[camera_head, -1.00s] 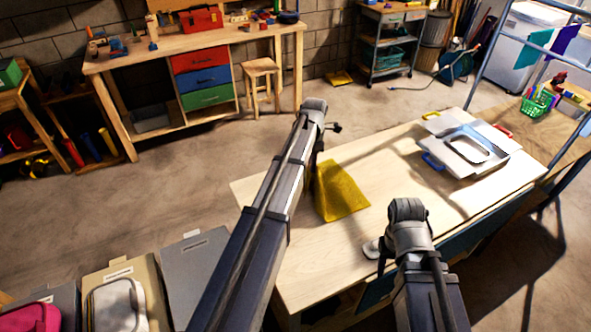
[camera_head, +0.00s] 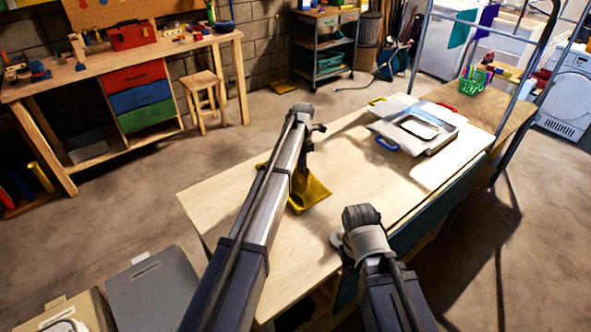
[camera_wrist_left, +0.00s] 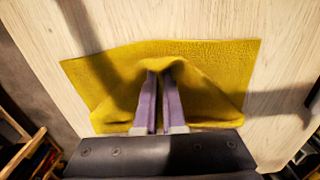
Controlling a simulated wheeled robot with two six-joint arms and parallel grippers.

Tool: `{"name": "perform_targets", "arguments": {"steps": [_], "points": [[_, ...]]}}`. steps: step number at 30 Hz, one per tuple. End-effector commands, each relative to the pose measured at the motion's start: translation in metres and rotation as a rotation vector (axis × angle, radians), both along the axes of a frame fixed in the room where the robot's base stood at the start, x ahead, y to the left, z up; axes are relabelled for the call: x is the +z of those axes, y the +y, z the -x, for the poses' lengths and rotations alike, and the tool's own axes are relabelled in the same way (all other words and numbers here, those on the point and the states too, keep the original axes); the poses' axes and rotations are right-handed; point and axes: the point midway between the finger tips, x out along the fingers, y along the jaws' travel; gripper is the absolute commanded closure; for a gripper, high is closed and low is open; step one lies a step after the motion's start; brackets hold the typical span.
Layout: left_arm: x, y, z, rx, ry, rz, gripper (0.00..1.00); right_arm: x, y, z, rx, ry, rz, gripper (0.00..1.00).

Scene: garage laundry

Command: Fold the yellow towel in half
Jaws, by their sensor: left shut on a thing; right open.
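The yellow towel (camera_head: 318,191) lies on the light wooden table (camera_head: 235,188), partly hidden behind my left arm in the head view. My left gripper (camera_head: 301,190) points down over it. In the left wrist view my left gripper (camera_wrist_left: 160,70) is shut on a raised fold of the towel (camera_wrist_left: 215,60), near the towel's middle edge. The towel's far side lies spread flat and its near side is bunched around the fingers. My right gripper (camera_head: 338,239) is low over the table, right of the towel and apart from it; its fingers are mostly hidden.
Bare tabletop lies around the towel. A workbench (camera_head: 105,65) with coloured drawers and a stool (camera_head: 203,85) stand behind. Grey and tan bins (camera_head: 150,290) stand at lower left.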

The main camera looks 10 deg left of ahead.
Motion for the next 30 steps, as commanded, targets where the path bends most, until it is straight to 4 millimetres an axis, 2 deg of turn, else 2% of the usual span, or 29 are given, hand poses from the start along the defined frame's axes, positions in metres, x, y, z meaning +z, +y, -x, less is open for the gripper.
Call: {"name": "perform_targets", "arguments": {"steps": [11, 12, 30], "points": [[-0.0044, -0.0033, -0.0031, 0.0, 0.0, 0.0, 1.0, -0.0044, 0.0, 0.0, 0.0, 0.0, 0.0, 0.5], [-0.0044, -0.0033, -0.0031, 0.0, 0.0, 0.0, 0.93, -0.0044, 0.0, 0.0, 0.0, 0.0, 0.0, 0.5], [-0.0045, -0.0029, -0.003, 0.0, 0.0, 0.0, 0.48, -0.0045, 0.0, 0.0, 0.0, 0.0, 0.0, 0.5]]}}
